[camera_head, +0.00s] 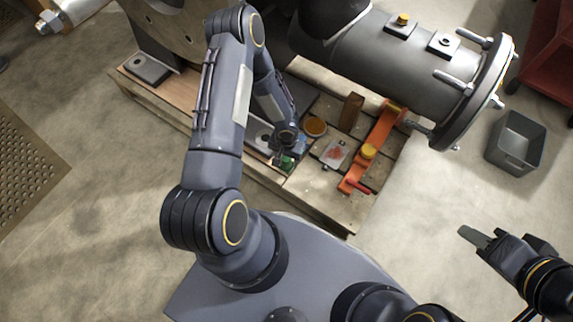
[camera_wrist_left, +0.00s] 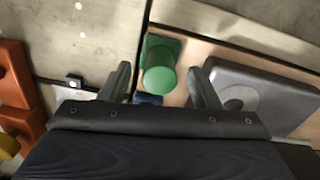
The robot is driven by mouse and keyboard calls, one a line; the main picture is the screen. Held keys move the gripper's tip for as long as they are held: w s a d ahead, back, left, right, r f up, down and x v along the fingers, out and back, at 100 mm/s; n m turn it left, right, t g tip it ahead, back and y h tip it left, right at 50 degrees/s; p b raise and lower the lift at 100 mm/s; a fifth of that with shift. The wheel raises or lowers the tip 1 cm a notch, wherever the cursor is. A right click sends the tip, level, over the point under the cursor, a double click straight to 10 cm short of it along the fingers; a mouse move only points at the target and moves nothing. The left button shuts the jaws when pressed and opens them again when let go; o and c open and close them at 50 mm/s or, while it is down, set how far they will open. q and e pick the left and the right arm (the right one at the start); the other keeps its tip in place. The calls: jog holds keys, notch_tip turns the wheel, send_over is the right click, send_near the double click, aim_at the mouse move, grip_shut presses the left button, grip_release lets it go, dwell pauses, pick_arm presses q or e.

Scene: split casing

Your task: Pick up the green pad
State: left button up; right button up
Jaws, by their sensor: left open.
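The green pad (camera_wrist_left: 160,72) has a square base with a round green knob on top. In the left wrist view it lies at the upper middle, on a light wooden surface. In the head view only a small part of the green pad (camera_head: 288,162) shows beside my left gripper (camera_head: 285,148). My left gripper is open, its two fingers on either side of the knob in the wrist view, with gaps on both sides. I cannot tell how far above the pad the fingers are. My right gripper (camera_head: 478,237) is out at the lower right, away from the pallet, apparently empty.
In the wrist view a grey block (camera_wrist_left: 262,92) lies close right of the pad. A grey flanged pipe (camera_head: 410,65) overhangs the back. A grey bin (camera_head: 515,143) stands right.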

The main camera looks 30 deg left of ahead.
pick_arm(q)
notch_tip(320, 180, down, 3)
jog(key=shift+r, duration=0.15)
pick_arm(e)
jog(key=shift+f, duration=0.6)
pick_arm(q)
jog(key=c, duration=1.1)
jog(key=shift+r, duration=0.1)
